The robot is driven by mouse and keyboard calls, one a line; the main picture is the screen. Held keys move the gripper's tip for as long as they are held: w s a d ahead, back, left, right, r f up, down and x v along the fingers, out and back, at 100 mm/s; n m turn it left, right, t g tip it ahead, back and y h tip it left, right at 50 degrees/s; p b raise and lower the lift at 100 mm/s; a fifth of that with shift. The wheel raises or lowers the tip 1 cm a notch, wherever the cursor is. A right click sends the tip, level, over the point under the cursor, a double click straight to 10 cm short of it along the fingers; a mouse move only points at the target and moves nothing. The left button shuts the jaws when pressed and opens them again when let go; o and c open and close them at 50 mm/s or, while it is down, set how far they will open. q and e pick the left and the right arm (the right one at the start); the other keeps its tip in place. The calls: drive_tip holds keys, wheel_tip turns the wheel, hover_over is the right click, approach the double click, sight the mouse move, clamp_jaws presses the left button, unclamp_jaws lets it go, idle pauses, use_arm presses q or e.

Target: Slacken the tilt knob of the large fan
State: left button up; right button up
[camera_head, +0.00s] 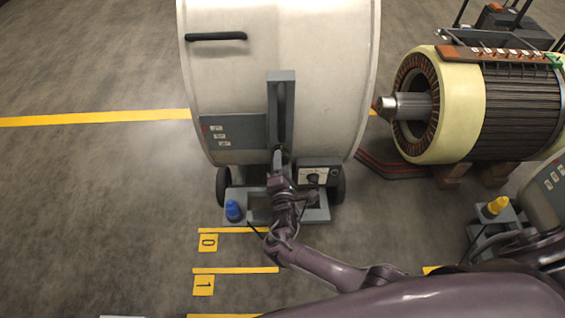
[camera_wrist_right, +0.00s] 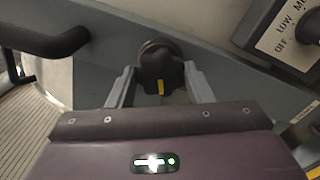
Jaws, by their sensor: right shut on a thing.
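The large fan (camera_head: 230,90) is a wide pale drum on a wheeled grey frame, in the upper middle of the head view. A grey upright bracket (camera_head: 281,85) stands at its near side. My right gripper (camera_head: 277,158) reaches up to the foot of this bracket. In the right wrist view, the dark round tilt knob (camera_wrist_right: 158,62) with a yellow mark sits between the fingers of my right gripper (camera_wrist_right: 160,80), which is shut on it. The yellow mark points down in that view. The knob is hidden by my gripper in the head view. My left gripper is not in view.
A switch panel (camera_head: 318,176) with OFF and LOW labels sits close right of my gripper. A blue knob (camera_head: 233,210) stands on the frame's left foot. A large motor (camera_head: 450,105) lies at right. A yellow-topped stand (camera_head: 497,206) is lower right. Floor at left is clear.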

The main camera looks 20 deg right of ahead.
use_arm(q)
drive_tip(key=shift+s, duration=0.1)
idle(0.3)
use_arm(e)
drive_tip(key=o, duration=1)
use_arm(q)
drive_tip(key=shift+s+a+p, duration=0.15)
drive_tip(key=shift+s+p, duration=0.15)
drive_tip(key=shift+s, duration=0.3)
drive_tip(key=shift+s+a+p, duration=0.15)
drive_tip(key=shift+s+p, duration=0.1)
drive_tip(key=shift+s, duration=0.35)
use_arm(e)
drive_tip(key=v, duration=0.7)
drive_tip(key=shift+s, duration=0.4)
drive_tip(key=shift+a, duration=0.15)
